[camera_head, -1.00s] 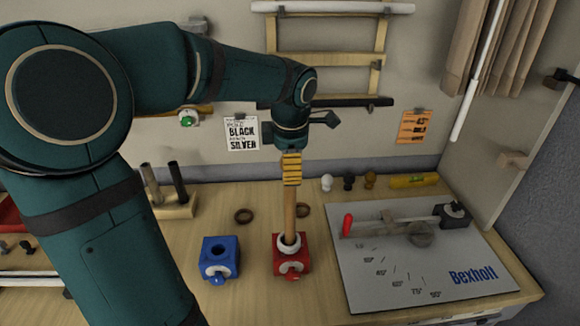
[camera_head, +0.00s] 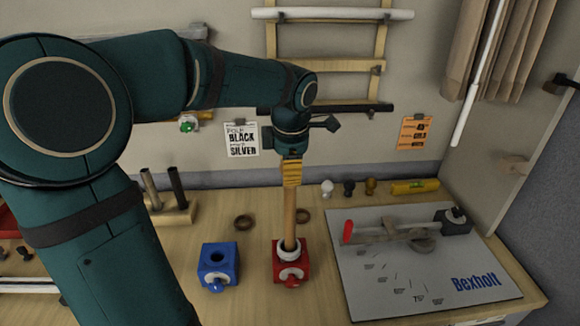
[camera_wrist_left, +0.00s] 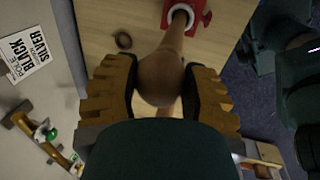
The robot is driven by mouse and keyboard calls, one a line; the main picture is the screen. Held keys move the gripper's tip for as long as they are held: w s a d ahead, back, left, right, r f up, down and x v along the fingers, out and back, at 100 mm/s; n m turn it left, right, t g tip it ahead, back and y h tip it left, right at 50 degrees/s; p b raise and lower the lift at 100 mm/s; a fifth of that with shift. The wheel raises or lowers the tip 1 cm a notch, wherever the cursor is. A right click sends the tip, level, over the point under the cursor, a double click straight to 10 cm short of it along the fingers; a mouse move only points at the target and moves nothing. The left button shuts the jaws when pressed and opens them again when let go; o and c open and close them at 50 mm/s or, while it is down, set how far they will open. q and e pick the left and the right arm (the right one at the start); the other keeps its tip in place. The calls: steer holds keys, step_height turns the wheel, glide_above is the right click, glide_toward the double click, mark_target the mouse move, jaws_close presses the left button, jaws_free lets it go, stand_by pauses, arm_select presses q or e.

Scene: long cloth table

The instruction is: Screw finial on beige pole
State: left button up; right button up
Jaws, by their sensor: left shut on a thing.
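The beige pole (camera_head: 290,218) stands upright in the red clamp block (camera_head: 290,268) on the workbench. My left gripper (camera_head: 292,172) is above the pole's top end, pointing down. In the left wrist view, its two ridged yellow-brown fingers (camera_wrist_left: 160,88) are shut on a round brown wooden finial (camera_wrist_left: 160,78). The pole (camera_wrist_left: 176,40) runs from behind the finial to the red block (camera_wrist_left: 190,14). The finial is hidden by the fingers in the head view. I cannot tell how far it sits on the pole. My right gripper is not in view.
A blue clamp block (camera_head: 217,264) stands empty left of the red one. White, black and brown finials (camera_head: 349,188) stand at the back beside a yellow level (camera_head: 414,186).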

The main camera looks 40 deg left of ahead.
arm_select(q)
steer(key=m, duration=0.3)
steer(key=m+h+p, duration=0.1)
steer(key=m, duration=0.2)
steer(key=shift+m+t, duration=0.3)
steer(key=shift+t, duration=0.1)
steer(key=m+h+p, duration=0.1)
steer(key=m, duration=0.6)
steer(key=shift+p, duration=0.3)
steer(key=m+h+p, duration=0.1)
steer(key=m, duration=0.5)
steer(key=shift+m+g, duration=0.4)
steer(key=m+g+p, duration=0.1)
steer(key=m, duration=0.5)
steer(key=shift+h, duration=0.4)
steer(key=o, duration=1.2)
steer(key=shift+p, duration=0.35)
